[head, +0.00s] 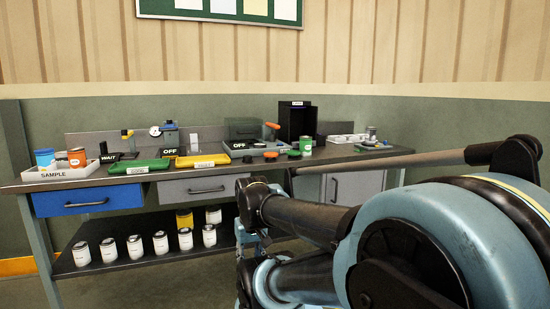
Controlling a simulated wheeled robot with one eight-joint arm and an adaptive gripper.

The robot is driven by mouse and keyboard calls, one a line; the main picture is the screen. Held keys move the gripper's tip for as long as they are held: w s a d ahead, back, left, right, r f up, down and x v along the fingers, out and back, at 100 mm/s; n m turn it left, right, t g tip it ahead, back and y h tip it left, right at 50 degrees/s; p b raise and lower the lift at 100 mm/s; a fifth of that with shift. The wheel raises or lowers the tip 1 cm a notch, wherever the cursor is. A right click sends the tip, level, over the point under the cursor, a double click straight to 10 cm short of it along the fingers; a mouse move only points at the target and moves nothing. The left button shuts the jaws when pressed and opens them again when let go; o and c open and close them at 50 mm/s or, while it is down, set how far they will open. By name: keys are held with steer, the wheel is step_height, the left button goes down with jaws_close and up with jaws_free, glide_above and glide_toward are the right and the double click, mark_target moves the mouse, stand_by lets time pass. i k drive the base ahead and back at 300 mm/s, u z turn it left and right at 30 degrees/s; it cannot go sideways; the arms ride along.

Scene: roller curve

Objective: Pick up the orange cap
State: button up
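A small, low orange piece that looks like the orange cap (271,154) lies on the workbench top (225,174), near its front edge and right of the middle. A similar low green piece (294,154) lies just right of it. My arm comes in from the right and folds in front of the bench, below and right of the orange piece. I cannot make out my gripper's fingers in the head view. Nothing is seen touching the orange piece.
Green and yellow trays, OFF and WAIT signs and a black box (297,122) stand on the bench. A white SAMPLE tray (62,174) holds cans at left. Several white cans stand on the lower shelf.

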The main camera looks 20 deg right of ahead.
mark_target(77, 156)
steer(key=z, duration=0.2)
steer(key=i, duration=1)
steer(key=z, duration=0.4)
